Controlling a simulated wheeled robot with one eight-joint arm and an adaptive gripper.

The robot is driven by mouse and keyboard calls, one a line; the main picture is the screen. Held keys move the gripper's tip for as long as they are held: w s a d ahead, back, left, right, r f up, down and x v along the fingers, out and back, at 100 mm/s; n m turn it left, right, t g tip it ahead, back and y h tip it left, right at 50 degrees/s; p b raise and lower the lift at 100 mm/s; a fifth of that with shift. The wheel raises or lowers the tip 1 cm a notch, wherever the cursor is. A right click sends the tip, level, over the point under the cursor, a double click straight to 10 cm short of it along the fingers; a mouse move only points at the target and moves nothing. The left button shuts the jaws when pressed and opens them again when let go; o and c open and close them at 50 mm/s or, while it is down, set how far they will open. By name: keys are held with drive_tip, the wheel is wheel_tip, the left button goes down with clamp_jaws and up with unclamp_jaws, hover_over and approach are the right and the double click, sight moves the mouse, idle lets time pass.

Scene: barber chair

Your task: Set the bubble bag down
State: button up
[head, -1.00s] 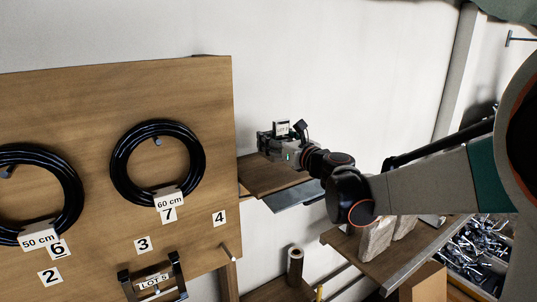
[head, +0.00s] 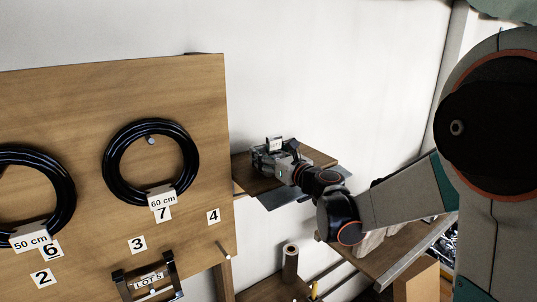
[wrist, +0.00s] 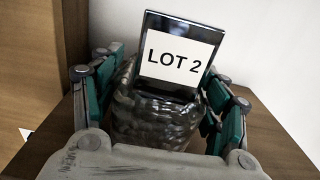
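The clear, rounded bubble bag (wrist: 155,122) is in the wrist view, between the green-padded fingers of my gripper (wrist: 163,85). It fills the gap and the pads look close against both its sides; its underside is hidden by the gripper body. A black-framed LOT 2 sign (wrist: 177,57) stands just behind the bag. In the head view my gripper (head: 268,153) is low over the wooden shelf (head: 316,157), with the LOT 2 sign (head: 274,144) beyond it. The bag is too small to make out there.
A wooden board (head: 80,110) with black cable coils (head: 151,163) is left of the shelf. A white wall is behind. A lower shelf (head: 385,262) with pale bags and a brown roll (head: 290,262) are below. Bare shelf shows to the right of my gripper.

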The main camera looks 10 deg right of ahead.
drive_tip(key=shift+r, duration=0.15)
drive_tip(key=shift+s+d, duration=0.1)
drive_tip(key=shift+s, duration=0.15)
drive_tip(key=b+v, duration=0.1)
drive_tip(key=v, duration=0.9)
drive_tip(key=shift+b, duration=0.35)
drive_tip(key=shift+v, duration=0.85)
